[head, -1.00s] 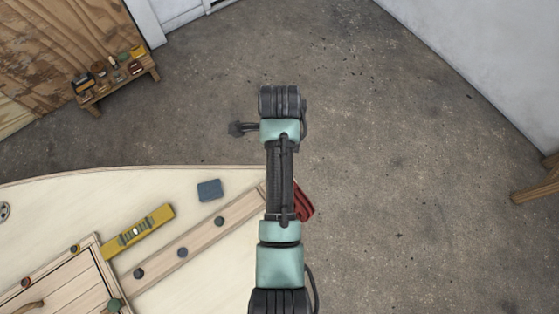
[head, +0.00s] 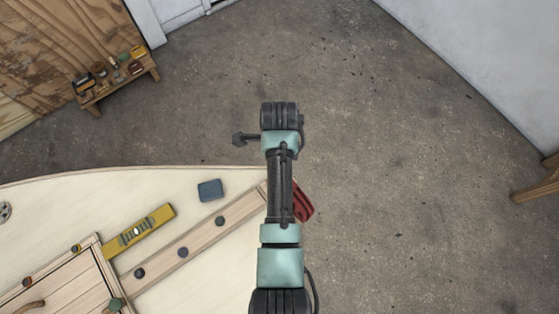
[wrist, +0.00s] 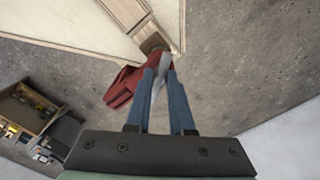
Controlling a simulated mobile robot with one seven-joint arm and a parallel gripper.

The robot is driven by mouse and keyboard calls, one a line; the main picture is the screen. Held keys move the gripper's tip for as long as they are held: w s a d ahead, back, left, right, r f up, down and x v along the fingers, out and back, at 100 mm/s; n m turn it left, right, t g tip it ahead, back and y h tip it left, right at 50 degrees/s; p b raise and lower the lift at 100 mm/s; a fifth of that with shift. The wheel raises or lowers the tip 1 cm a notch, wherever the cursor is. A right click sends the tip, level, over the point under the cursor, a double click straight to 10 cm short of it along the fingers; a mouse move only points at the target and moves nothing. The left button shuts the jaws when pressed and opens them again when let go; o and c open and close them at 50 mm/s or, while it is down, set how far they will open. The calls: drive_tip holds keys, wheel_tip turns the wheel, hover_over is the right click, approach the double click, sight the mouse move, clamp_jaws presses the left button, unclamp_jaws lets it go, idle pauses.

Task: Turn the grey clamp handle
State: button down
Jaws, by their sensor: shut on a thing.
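A red clamp (head: 304,204) sits at the corner of the pale plywood hull, at the end of a wooden strip. My arm hides part of it in the head view. In the wrist view the red clamp body (wrist: 122,87) shows left of my gripper (wrist: 161,74). The grey clamp handle (wrist: 159,82) lies between the two blue fingers, which are shut on it. The handle's far end is partly hidden by the fingers. My gripper's fingers cannot be made out in the head view.
On the hull lie a blue block (head: 209,190), a yellow level (head: 140,231) and a wooden strip (head: 160,268) with dark knobs. A small bench (head: 120,82) with items stands at the upper left. Open concrete floor lies beyond and right of the hull.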

drive_tip(key=shift+n, duration=0.4)
drive_tip(key=n+p, duration=0.2)
drive_tip(key=shift+r+n, duration=0.1)
drive_tip(key=shift+n, duration=0.3)
drive_tip(key=n+p, duration=0.1)
drive_tip(key=n, duration=0.3)
drive_tip(key=shift+n, duration=0.3)
drive_tip(key=n+p, duration=0.1)
drive_tip(key=n, duration=0.3)
drive_tip(key=shift+s+p, duration=0.15)
drive_tip(key=shift+p, duration=0.2)
drive_tip(key=n, duration=0.5)
drive_tip(key=shift+p, duration=0.4)
drive_tip(key=n, duration=0.3)
drive_tip(key=shift+s+n+p, duration=0.15)
drive_tip(key=shift+n+p, duration=0.15)
drive_tip(key=n, duration=0.4)
drive_tip(key=shift+d+f+n, duration=0.1)
drive_tip(key=shift+f+n, duration=0.15)
drive_tip(key=shift+n, duration=0.05)
drive_tip(key=n+p, duration=0.1)
drive_tip(key=n, duration=0.3)
drive_tip(key=shift+s, duration=0.1)
drive_tip(key=shift+n, duration=2.2)
